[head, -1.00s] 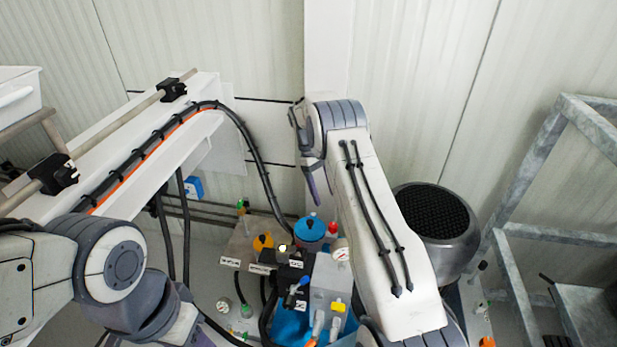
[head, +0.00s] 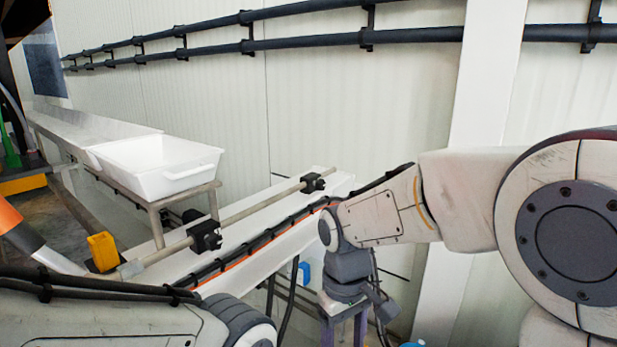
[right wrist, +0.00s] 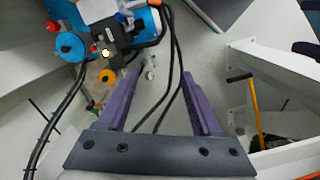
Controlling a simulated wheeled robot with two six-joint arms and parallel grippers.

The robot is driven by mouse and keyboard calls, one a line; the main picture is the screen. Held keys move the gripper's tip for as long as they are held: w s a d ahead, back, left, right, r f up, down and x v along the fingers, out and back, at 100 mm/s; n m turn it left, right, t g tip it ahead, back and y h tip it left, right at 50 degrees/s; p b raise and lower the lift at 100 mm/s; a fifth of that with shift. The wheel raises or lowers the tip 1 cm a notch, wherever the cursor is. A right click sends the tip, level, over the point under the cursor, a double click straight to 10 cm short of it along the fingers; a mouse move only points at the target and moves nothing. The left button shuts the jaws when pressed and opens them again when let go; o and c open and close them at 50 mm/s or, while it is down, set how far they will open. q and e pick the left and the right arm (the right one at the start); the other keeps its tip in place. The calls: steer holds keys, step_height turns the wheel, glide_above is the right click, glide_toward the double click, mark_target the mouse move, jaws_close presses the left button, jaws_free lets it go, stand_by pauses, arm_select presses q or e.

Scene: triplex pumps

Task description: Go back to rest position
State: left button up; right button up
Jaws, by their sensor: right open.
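My right arm crosses the head view from the right edge. Its right gripper (right wrist: 160,72) points down, and part of its purple fingers shows at the bottom of the head view. In the right wrist view the two purple fingers are spread wide with nothing between them but grey floor and dark hoses. Only a grey and white link of my left arm shows at the lower left of the head view; the left gripper is out of view.
A pump unit with blue and black parts (right wrist: 110,45) stands beyond the left finger. A white beam with black hoses (head: 265,232) lies between my arms. A white tray (head: 155,165) stands on a frame at left. Pipes (head: 300,42) run along the wall.

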steer(key=s+a+n+y, duration=0.1)
steer(key=s, duration=1.5)
step_height(320, 180, up, 12)
steer(key=p, duration=1.2)
steer(key=shift+f+t, duration=0.2)
steer(key=shift+t, duration=0.2)
